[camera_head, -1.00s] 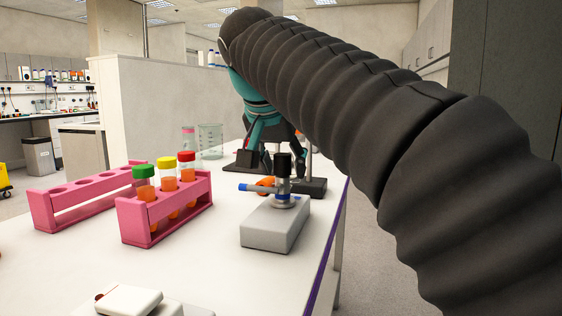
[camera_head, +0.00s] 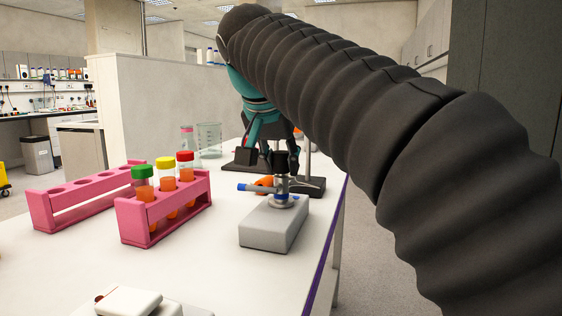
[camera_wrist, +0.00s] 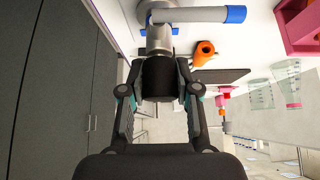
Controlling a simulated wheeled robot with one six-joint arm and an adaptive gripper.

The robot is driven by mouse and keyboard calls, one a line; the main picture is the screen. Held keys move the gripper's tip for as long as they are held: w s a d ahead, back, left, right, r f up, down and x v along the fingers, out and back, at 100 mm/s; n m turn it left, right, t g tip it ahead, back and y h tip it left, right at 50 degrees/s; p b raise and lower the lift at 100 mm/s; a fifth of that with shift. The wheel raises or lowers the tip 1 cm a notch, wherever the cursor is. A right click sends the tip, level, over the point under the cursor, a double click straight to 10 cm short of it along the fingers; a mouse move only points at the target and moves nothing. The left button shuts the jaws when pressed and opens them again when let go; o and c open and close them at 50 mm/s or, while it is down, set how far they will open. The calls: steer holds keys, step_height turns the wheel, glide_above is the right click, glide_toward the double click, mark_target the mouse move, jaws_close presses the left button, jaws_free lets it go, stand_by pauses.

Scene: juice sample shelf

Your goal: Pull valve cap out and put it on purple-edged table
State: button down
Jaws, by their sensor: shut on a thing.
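The black valve cap (camera_wrist: 160,78) is between the two fingers of my gripper (camera_wrist: 160,92) in the wrist view, and the gripper is shut on it. The grey metal valve (camera_wrist: 160,38) with its blue-tipped side pipe (camera_wrist: 210,14) lies directly against the cap's end there. In the head view the valve (camera_head: 282,190) stands upright on a grey block (camera_head: 274,224), with my gripper (camera_head: 278,160) over its top. I cannot tell whether the cap is still seated. The white table (camera_head: 230,265) has a purple edge (camera_head: 322,265) on its right.
A pink rack (camera_head: 165,213) with three capped orange tubes stands left of the valve, and an empty pink rack (camera_head: 88,194) is behind it. A stand base (camera_head: 310,187), an orange object (camera_head: 264,182) and glassware (camera_head: 208,138) are behind. The table's front middle is clear.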

mark_target(282, 152)
steer(key=shift+r+p, duration=0.45)
steer(key=shift+r, duration=0.1)
stand_by(0.6)
steer(key=shift+r, duration=1.25)
steer(key=shift+s, duration=0.1)
